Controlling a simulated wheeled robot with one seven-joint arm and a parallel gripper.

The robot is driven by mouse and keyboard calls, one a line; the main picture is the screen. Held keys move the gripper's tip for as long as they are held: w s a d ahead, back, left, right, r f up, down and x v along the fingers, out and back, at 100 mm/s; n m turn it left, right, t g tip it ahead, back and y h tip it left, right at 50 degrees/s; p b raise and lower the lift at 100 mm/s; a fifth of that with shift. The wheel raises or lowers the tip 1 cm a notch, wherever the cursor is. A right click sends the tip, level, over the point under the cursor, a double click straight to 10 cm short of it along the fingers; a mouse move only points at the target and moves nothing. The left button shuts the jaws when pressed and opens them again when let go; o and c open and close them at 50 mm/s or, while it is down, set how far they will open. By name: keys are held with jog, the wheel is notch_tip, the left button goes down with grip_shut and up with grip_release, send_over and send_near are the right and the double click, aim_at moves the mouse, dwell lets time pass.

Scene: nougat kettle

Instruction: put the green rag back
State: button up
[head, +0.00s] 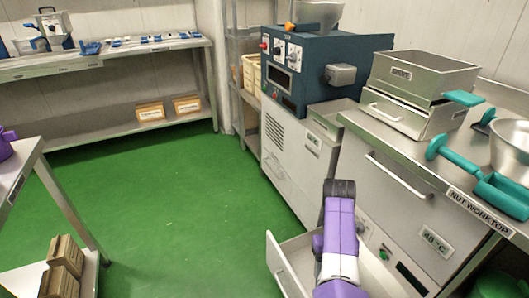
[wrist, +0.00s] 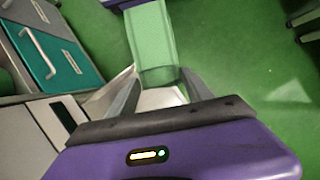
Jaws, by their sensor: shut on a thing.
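In the wrist view, my gripper (wrist: 160,77) is shut on a pale green, see-through-looking strip, which I take for the green rag (wrist: 156,40). The strip runs from between the fingertips toward the top of the picture, above the green floor. In the head view, my purple and white arm reaches up at the bottom centre, beside an open drawer (head: 284,267). My fingers and the rag cannot be made out there. The drawer's inside is mostly hidden by my arm.
The nut worktop (head: 425,148) at the right carries metal bins (head: 420,75), teal scoops (head: 502,194) and a bowl (head: 512,150). A blue machine (head: 310,72) stands behind. A wall bench (head: 110,56) is at the back left. The green floor (head: 160,190) between is clear.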

notch_tip(320, 180, up, 15)
jog(key=p, duration=1.3)
jog(key=shift+a+f, duration=0.1)
